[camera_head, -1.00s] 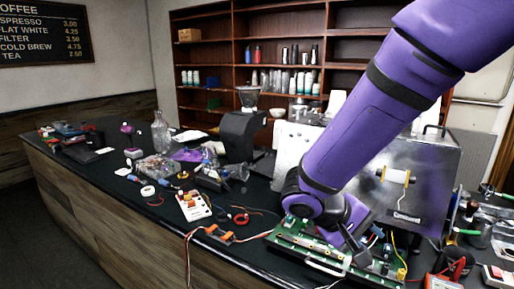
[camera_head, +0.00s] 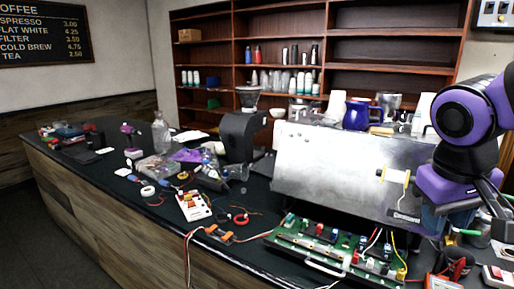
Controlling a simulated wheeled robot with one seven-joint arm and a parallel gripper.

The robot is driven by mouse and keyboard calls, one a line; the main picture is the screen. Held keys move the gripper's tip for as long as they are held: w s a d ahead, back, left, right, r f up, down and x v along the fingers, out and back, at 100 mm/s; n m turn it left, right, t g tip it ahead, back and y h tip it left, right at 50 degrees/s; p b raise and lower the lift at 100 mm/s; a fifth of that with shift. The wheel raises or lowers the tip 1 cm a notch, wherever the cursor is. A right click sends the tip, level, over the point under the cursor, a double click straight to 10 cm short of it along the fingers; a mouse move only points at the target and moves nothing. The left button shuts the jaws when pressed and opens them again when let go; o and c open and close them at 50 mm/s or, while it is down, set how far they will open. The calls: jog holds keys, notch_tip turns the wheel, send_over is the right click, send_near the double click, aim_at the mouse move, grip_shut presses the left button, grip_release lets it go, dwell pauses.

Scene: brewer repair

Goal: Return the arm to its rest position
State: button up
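My arm is purple with black joints and shows at the right edge in the head view. My gripper (camera_head: 497,208) hangs at the end of it, in front of the right end of the steel brewer (camera_head: 335,165). Only dark finger parts show, partly cut off by the picture edge, so I cannot tell whether it is open or what, if anything, is between the fingers. The green circuit board (camera_head: 330,248) lies on the counter in front of the brewer, with coloured parts and wires on it. My gripper is apart from the board, to its upper right.
The dark counter (camera_head: 150,200) runs to the far left. It carries a multimeter (camera_head: 193,206), a grinder (camera_head: 240,135), a glass bottle (camera_head: 160,132) and loose tools. A blue mug (camera_head: 361,115) stands on the brewer. Clutter with a red-and-black item (camera_head: 455,265) crowds the right front.

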jog(key=s+d+r+t+y, duration=0.1)
jog(key=s+r+t+y, duration=0.1)
jog(key=s+r+t, duration=0.1)
jog(key=shift+s+r+t, duration=0.4)
jog(key=shift+s+r, duration=0.15)
jog(key=shift+r, duration=0.25)
dwell(2.3)
